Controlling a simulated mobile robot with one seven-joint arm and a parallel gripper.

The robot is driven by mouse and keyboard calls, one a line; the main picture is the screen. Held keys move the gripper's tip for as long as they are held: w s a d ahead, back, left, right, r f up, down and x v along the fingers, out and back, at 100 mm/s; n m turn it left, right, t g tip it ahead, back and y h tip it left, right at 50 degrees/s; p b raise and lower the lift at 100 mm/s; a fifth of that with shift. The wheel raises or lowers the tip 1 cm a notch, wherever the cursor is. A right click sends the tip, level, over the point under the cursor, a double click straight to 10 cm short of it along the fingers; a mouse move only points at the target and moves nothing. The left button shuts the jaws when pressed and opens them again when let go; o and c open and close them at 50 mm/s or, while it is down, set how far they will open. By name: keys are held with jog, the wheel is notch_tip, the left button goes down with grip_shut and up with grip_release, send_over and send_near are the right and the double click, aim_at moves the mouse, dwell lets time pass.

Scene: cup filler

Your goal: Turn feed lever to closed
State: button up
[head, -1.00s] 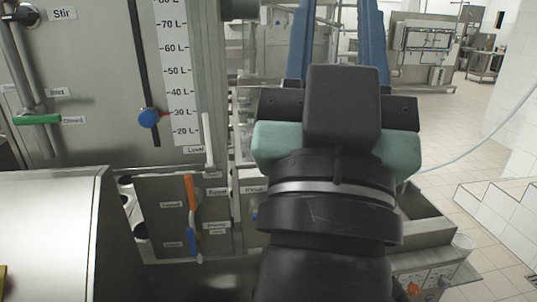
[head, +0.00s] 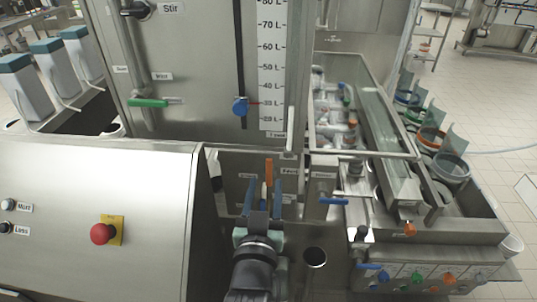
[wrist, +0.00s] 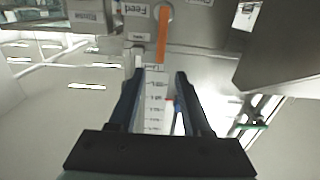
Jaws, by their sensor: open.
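The feed lever (head: 268,172) is an orange handle standing about upright on the steel panel below the tank. Its lower part is hidden behind my gripper. My gripper (head: 264,184) is open, with one blue finger on each side of the orange handle in the head view. In the wrist view, the orange lever (wrist: 163,35) shows just beyond and between the tips of my open gripper (wrist: 161,73). I cannot tell whether either finger touches it. A "Feed" label (wrist: 136,8) is beside the lever in the wrist view.
A blue-handled lever (head: 333,200) is close on the right. A green-handled valve (head: 148,102) and a blue level knob (head: 240,106) are on the tank above. A steel cabinet with a red emergency button (head: 102,233) stands at left.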

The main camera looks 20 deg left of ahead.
aim_at(269, 163)
jog(key=p+x, duration=0.2)
jog(key=x, duration=0.6)
jog(key=shift+w+a, duration=0.1)
jog(key=shift+w, duration=0.25)
grip_shut()
dwell(1.1)
